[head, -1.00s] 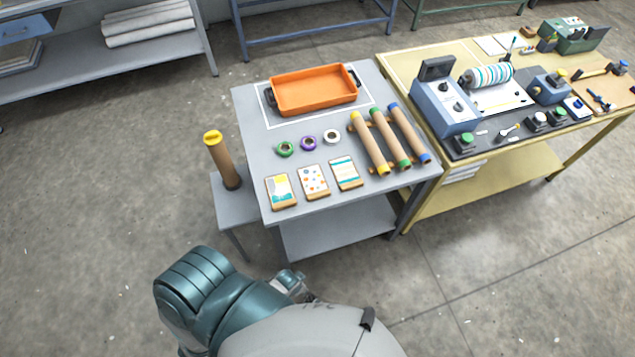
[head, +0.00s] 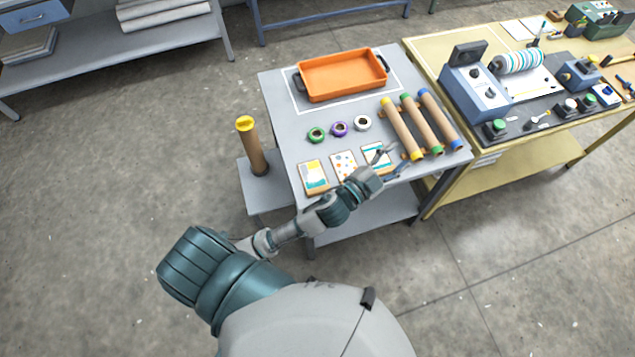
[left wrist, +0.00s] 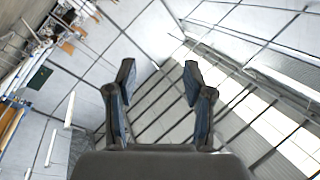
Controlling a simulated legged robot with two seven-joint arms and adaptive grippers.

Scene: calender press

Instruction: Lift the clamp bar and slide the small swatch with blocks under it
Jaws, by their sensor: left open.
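Three small printed cards lie in a row at the front of the grey table: one with yellow and teal areas (head: 313,174), one with dots (head: 343,163), and one with teal bands (head: 371,151). I cannot tell which is the swatch with blocks. My left gripper (head: 393,164) is above the table's front edge, beside the teal-banded card and near the cardboard tubes, partly covering the card. It is open and empty; the left wrist view shows its spread fingers (left wrist: 160,80) with nothing between them. The press with a striped roller (head: 520,61) stands on the yellow table. I cannot make out the clamp bar. My right gripper is not in view.
An orange tray (head: 342,75) sits at the back of the grey table (head: 285,110). Tape rolls (head: 339,129) and several cardboard tubes (head: 425,125) lie on it. A yellow-capped tube (head: 252,148) stands on a low side stand. Control boxes and tools crowd the yellow table (head: 440,55).

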